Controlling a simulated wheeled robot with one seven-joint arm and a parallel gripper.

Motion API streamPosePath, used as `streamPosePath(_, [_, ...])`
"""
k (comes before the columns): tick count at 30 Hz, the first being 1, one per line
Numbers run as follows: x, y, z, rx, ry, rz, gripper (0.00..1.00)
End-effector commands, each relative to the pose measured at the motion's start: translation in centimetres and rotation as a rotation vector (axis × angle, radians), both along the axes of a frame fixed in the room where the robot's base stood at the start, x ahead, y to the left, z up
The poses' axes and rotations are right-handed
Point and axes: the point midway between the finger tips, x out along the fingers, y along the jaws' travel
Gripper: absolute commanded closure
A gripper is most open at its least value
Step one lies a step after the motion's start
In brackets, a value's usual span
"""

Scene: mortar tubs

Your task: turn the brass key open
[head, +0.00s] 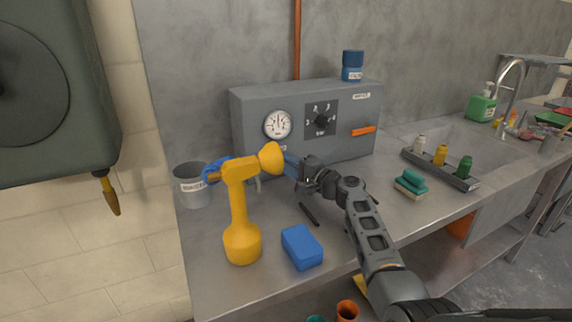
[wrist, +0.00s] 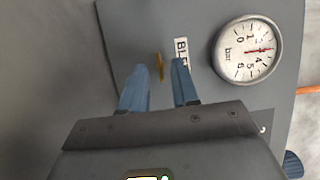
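The brass key (wrist: 160,68) is a small golden tab on the grey panel box (head: 350,105), beside a white label (wrist: 181,50) that begins "BLE". In the wrist view it shows edge-on between the blue fingers of my gripper (wrist: 159,70). A gap shows on both sides of it, so the fingers are open and not closed on it. In the head view my gripper (head: 288,165) is in front of the box's lower left, partly behind the yellow drill-shaped tool (head: 240,205). The key is hidden in that view.
The box carries a round gauge (head: 278,124), a black dial (head: 320,119) and an orange lever (head: 363,131). A bottle tray (head: 440,168) is at right.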

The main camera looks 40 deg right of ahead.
Motion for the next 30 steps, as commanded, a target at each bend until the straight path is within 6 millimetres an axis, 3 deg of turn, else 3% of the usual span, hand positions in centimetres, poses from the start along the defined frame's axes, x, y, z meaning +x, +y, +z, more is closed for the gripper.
streamPosePath(12, [0.98, 0.1, -0.03, 0.0, 0.0, -0.001, 0.7])
streamPosePath(22, [0.97, 0.09, -0.04, 0.0, 0.001, -0.001, 1.0])
streamPosePath(30, [0.97, 0.11, -0.04, 0.0, 0.001, -0.001, 1.0])
